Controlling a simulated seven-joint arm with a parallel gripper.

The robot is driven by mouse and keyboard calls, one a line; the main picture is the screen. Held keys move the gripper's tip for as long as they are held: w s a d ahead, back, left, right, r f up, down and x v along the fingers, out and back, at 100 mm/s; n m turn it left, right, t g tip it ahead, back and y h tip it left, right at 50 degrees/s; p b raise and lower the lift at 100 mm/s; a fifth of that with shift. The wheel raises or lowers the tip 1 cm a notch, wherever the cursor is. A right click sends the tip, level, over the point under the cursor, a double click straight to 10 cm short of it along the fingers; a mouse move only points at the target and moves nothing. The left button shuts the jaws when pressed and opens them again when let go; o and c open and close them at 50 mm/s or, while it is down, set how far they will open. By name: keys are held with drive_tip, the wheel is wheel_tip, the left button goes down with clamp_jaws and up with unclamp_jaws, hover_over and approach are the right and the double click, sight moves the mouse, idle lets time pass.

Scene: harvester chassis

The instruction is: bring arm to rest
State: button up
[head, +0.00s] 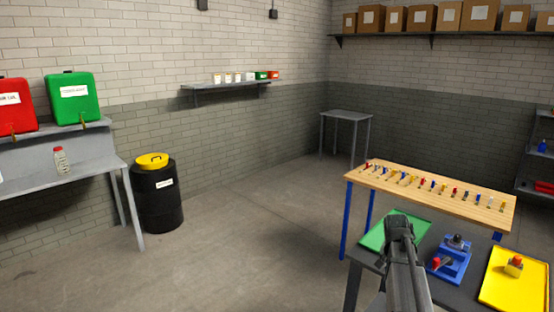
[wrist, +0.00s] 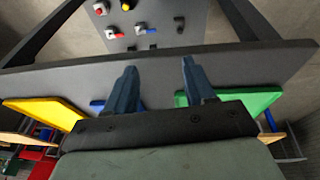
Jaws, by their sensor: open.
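My arm reaches up from the bottom of the head view, and its end overlaps the green tray (head: 378,236) on the dark table (head: 370,260). My gripper (wrist: 160,78) shows in the wrist view with its two blue-grey fingers spread and nothing between them. The fingertips lie in front of a dark grey surface (wrist: 240,68). In that view the yellow tray (wrist: 45,111) is at the left and the green tray (wrist: 255,102) at the right, both partly hidden behind my gripper. I cannot tell the gap between the fingers and the surface.
A blue fixture (head: 449,262) and a yellow tray (head: 502,288) holding a small red-topped part (head: 514,264) are right of my arm. A wooden bench (head: 425,187) with several small coloured parts stands behind. A black barrel (head: 158,200) is left. The middle floor is clear.

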drive_tip(key=s+a+f+n+g+y, duration=0.1)
drive_tip(key=s+a+f, duration=0.45)
drive_tip(key=f, duration=0.45)
drive_tip(key=s+a+f+n+g, duration=0.2)
drive_tip(key=s+a+f, duration=0.3)
drive_tip(key=f, duration=0.4)
drive_tip(key=s+a+f+n+g+y, duration=0.1)
drive_tip(key=s+a+f, duration=0.2)
drive_tip(key=s+f, duration=0.5)
drive_tip(key=s+a+f+n+g, duration=0.2)
drive_tip(key=s+a+f, duration=0.3)
drive_tip(key=s+f, duration=0.6)
drive_tip(key=shift+s+a+f, duration=0.2)
drive_tip(key=shift+s+f, duration=0.1)
drive_tip(key=shift+s, duration=0.1)
drive_tip(key=s+a+f, duration=0.1)
drive_tip(key=s+f, duration=0.1)
drive_tip(key=s, duration=0.3)
drive_tip(key=s+a+f+n+g, duration=0.1)
drive_tip(key=s, duration=0.5)
drive_tip(key=s+a+f+n+g, duration=0.1)
drive_tip(key=s+f, duration=0.1)
drive_tip(key=s, duration=0.3)
drive_tip(key=shift+s+a+f+y, duration=0.3)
drive_tip(key=shift+s+a+y, duration=0.05)
drive_tip(key=shift+a+y, duration=0.05)
drive_tip(key=shift+s+f+n, duration=0.1)
drive_tip(key=shift+s+n, duration=0.2)
drive_tip(key=shift+c, duration=0.6)
